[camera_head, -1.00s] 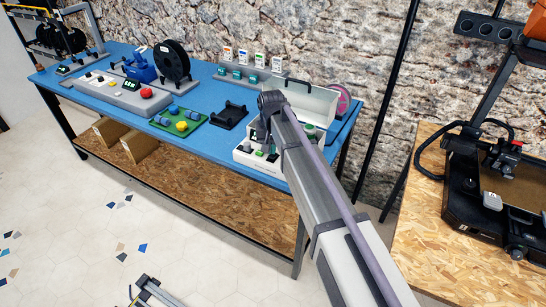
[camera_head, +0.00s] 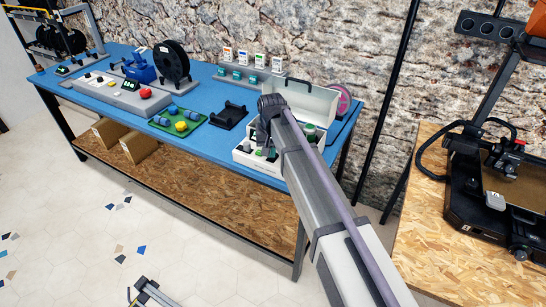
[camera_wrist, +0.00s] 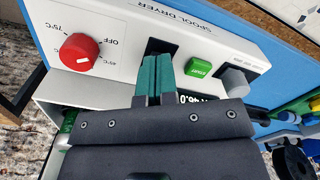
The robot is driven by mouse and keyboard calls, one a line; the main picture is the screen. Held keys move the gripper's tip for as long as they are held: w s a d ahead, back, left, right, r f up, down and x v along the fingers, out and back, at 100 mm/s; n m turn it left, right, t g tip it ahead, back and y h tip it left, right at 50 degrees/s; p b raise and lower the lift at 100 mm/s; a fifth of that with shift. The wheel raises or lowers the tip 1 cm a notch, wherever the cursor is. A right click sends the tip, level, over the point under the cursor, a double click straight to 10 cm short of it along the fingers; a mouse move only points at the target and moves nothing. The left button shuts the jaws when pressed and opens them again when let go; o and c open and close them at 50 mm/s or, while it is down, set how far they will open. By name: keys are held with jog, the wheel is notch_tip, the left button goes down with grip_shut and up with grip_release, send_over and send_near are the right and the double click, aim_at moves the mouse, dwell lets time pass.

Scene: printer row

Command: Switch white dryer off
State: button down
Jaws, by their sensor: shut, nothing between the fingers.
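The white dryer (camera_head: 243,157) stands at the right end of the blue table, its lid (camera_head: 308,100) raised. In the wrist view its front panel (camera_wrist: 130,18) reads SPOOL DRYER, upside down. A red knob (camera_wrist: 79,52) sits by labels OFF, 45°C and 75°C; a pale mark shows on its lower side. A black square part (camera_wrist: 158,47), a green START button (camera_wrist: 198,68) and a grey knob (camera_wrist: 235,81) follow to the right. My gripper (camera_wrist: 153,62) is shut and empty, its teal tips over the black part and partly hiding it. Contact cannot be told. A lit display (camera_wrist: 196,99) is partly hidden.
A black holder (camera_head: 231,116), a green tray (camera_head: 178,124) and a grey console (camera_head: 122,97) stand left of the dryer. A rack of small cards (camera_head: 245,75) is behind. A printer (camera_head: 490,190) stands on a separate wooden table at right.

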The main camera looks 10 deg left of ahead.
jog(key=shift+f, duration=0.2)
notch_tip(320, 180, up, 7)
jog(key=p, duration=0.7)
jog(key=shift+r, duration=0.15)
jog(key=shift+s, duration=0.1)
jog(key=s+d+m, duration=0.1)
jog(key=s+d, duration=2.2)
jog(key=d, duration=0.2)
jog(key=shift+s+d+r+m+p, duration=0.25)
jog(key=shift+d+r+m+p, duration=0.05)
jog(key=shift+d+r+p, duration=0.15)
